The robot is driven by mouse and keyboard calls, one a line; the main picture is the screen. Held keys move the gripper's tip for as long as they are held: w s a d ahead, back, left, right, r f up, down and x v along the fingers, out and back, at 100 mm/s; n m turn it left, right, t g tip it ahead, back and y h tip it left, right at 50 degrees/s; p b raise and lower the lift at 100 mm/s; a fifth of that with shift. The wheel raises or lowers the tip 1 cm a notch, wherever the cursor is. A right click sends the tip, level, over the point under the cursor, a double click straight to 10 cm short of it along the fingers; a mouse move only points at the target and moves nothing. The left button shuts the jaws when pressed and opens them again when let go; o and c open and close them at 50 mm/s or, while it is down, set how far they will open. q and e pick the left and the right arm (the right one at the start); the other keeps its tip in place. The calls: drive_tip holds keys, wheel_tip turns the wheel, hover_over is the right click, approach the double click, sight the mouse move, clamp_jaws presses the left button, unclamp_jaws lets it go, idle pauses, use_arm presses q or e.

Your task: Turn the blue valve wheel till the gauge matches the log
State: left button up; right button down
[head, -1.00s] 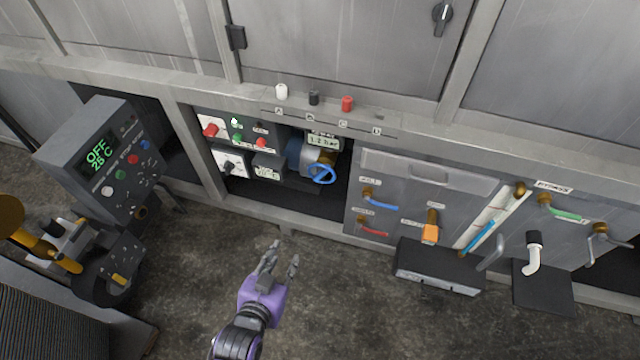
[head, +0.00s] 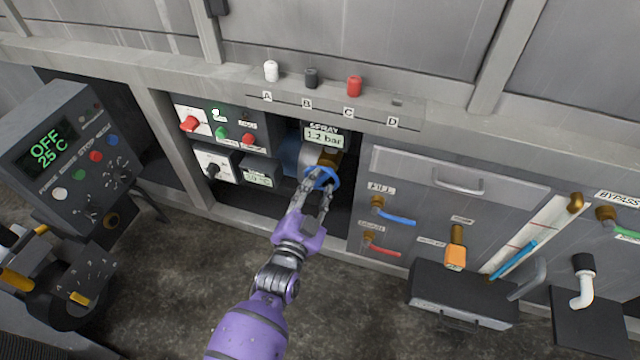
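The blue valve wheel (head: 326,174) sits in the open recess, in front of a brass fitting and a round blue-and-white body. The spray gauge (head: 324,135) above it reads 1.2 bar. My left gripper (head: 318,190) is at the wheel, its fingers reaching up to the rim and covering its lower left part. Whether the fingers are closed on the rim or only beside it is too small to tell. My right gripper is not in view. No log is recognisable in the view.
A control box (head: 58,150) reading OFF 25 C stands at the left. A panel with red and green knobs (head: 222,132) is left of the wheel. At the right are a drawer (head: 455,180), blue and red levers and a dark box (head: 462,295). White, black and red caps stand on the ledge above.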

use_arm(q)
drive_tip(key=shift+x, duration=1.05)
drive_tip(key=shift+c, duration=0.3)
clamp_jaws()
drive_tip(key=shift+n, duration=0.3)
